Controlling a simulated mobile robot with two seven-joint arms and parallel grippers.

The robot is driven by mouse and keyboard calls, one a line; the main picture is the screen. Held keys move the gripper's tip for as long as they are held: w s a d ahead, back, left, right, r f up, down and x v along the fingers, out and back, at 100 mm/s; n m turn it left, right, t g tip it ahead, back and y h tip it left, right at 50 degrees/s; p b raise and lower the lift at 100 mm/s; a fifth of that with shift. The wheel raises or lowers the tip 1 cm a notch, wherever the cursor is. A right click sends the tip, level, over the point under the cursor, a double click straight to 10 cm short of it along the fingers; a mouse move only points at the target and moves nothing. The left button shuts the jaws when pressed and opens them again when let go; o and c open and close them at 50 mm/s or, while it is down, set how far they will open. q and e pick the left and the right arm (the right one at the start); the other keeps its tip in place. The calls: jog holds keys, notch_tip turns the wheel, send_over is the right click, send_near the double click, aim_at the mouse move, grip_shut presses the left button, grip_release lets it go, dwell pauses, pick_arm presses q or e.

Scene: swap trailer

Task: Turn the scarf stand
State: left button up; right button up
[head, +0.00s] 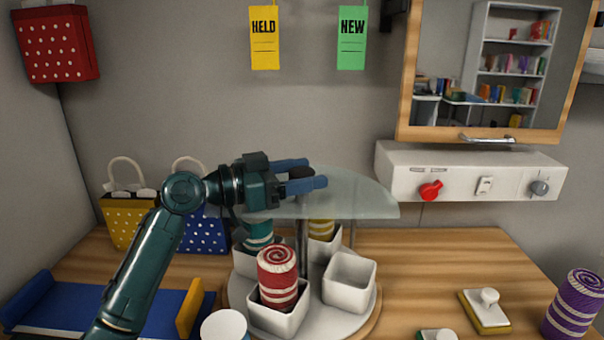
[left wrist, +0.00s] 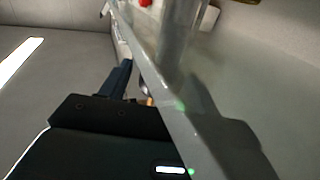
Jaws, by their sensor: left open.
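The scarf stand is a round white turntable (head: 326,318) on a wooden base, with square white cups around a central post. A red and cream rolled scarf (head: 277,274) stands in the front cup. A teal one (head: 258,234) and a yellow one (head: 321,229) stand behind. The right cup (head: 350,281) is empty. A clear glass panel (head: 362,194) spreads above the cups. My left gripper (head: 316,173) is open at the panel's left part, fingers pointing right; contact is unclear. The left wrist view shows a pale slanted edge (left wrist: 165,104) close by. My right gripper is out of view.
Yellow (head: 125,220) and blue (head: 205,232) dotted bags stand behind my left arm. A blue tray (head: 60,305) lies front left. A switch box (head: 470,172) is on the wall.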

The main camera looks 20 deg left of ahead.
pick_arm(q)
jog(key=shift+s+a+f, duration=0.1)
jog(key=shift+s+a, duration=0.2)
jog(key=shift+a, duration=0.1)
jog(key=b+v, duration=0.3)
jog(key=v, duration=0.8)
jog(key=shift+s+a, duration=0.35)
jog(key=shift+s, duration=0.05)
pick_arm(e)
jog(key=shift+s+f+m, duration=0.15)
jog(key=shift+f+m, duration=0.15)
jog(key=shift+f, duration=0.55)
